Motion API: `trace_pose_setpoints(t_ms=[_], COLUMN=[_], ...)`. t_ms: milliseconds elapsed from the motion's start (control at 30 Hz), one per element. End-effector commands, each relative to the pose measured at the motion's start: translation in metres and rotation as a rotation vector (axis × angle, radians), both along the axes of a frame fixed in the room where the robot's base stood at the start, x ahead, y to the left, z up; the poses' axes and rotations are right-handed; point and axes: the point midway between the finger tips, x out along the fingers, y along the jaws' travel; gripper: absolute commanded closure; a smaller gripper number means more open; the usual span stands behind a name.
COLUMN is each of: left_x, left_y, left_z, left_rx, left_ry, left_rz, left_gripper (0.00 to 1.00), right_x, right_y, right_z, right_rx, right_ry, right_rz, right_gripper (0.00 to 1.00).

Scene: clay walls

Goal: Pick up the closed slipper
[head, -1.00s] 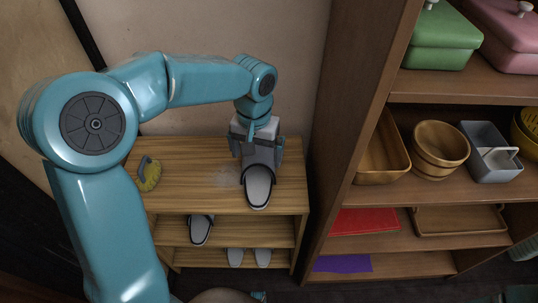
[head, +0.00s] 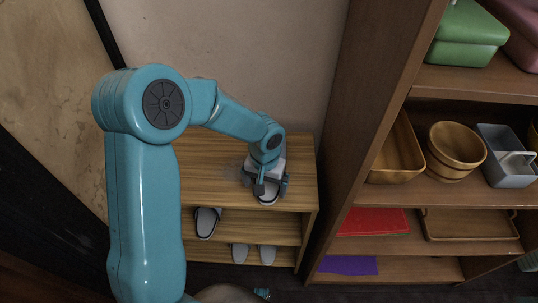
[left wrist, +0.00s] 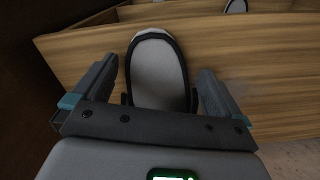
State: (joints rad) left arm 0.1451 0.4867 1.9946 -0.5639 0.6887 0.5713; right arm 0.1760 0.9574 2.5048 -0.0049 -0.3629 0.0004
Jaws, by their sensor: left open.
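A grey slipper with a dark rim (head: 268,198) lies on the top board of the small wooden shoe rack (head: 212,168), near its front edge. My left gripper (head: 267,184) is over it, pointing down, and hides its back part. In the left wrist view my left gripper (left wrist: 157,74) is open, with one finger on each side of the slipper (left wrist: 158,72). I cannot tell whether the fingers touch it. My right gripper is not in view.
Two pale slippers (head: 240,253) (head: 267,254) stand on the lowest board. A tall bookcase (head: 372,120) rises close on the right, holding a wooden bowl (head: 455,150), a grey caddy (head: 506,155) and a green box (head: 466,35). A wall stands behind the rack.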

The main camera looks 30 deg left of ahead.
Motion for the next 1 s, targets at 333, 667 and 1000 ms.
trace_pose_setpoints(t_ms=[333,667,1000], left_x=[0.001,0.001,0.002], left_y=[0.000,0.000,0.000], left_z=[-0.009,-0.009,0.016], left_rx=[-0.001,-0.001,0.001], left_ry=[0.000,-0.001,-0.006], left_rz=[0.000,0.000,0.001], left_gripper=[0.06,0.53,0.53], right_x=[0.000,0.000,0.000], right_y=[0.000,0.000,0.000], right_z=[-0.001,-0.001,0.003], right_rx=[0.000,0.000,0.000], right_ry=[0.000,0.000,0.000], right_rz=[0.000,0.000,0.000], right_gripper=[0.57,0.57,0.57])
